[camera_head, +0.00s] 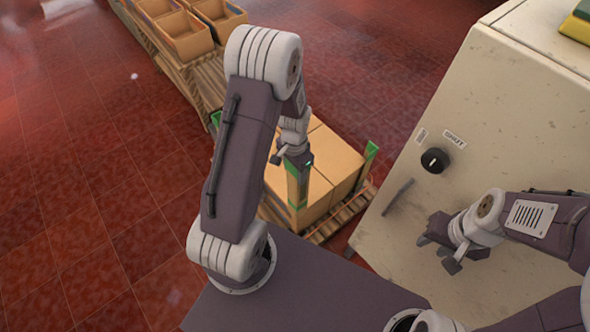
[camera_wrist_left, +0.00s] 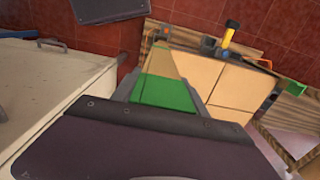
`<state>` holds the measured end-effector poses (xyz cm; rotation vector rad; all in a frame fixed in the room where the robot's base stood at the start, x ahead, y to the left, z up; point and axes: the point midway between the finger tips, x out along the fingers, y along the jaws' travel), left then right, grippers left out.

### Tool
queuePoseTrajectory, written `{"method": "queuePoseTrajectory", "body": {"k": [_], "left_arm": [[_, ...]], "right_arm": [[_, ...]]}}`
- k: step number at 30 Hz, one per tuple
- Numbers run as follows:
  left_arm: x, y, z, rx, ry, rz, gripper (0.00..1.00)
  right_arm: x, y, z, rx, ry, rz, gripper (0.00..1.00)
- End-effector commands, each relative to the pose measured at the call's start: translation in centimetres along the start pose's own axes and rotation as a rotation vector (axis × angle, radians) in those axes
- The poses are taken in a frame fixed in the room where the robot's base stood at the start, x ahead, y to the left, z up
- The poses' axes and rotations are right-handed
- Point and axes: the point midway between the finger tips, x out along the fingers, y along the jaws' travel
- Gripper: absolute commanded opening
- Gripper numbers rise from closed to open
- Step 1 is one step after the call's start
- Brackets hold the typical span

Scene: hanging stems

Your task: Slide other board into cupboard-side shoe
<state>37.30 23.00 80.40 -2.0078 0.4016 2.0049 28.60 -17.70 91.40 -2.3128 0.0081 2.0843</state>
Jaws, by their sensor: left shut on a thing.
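My left gripper (camera_head: 297,160) is shut on a board (camera_head: 298,188) with green and wood-coloured parts. The board hangs roughly upright at the near side of the stacked cardboard boxes (camera_head: 338,160). In the left wrist view the held board (camera_wrist_left: 163,92) shows its green part between the fingers. I cannot tell whether its lower end touches a shoe. Another green-ended piece (camera_head: 371,150) stands at the boxes' right corner, on the cupboard side. My right gripper (camera_head: 440,250) looks open and empty in front of the cupboard (camera_head: 400,150). The cupboard-side shoe is not clearly distinguishable.
The boxes stand on a wooden pallet (camera_head: 350,208). The cupboard has a black knob (camera_head: 434,160) and a bar handle (camera_head: 397,197) close to the pallet. More open boxes (camera_head: 185,35) stand behind. Red tiled floor (camera_head: 80,180) is free at the left.

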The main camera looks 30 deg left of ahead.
Motion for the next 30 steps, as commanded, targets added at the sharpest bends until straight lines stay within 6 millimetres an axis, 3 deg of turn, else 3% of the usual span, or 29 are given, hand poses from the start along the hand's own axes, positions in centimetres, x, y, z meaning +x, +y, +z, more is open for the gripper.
{"method": "queuePoseTrajectory", "body": {"k": [3, 30], "left_arm": [[2.0, 0.0, 0.0, 0.0, 0.0, 0.0, 0.1], [11.9, 0.0, 0.0, -0.001, 0.0, 0.0, 0.1]], "right_arm": [[1.9, 0.0, 0.2, 0.0, 0.0, 0.0, 0.36], [11.4, 0.2, 1.2, 0.0, 0.0, 0.0, 0.36]]}}
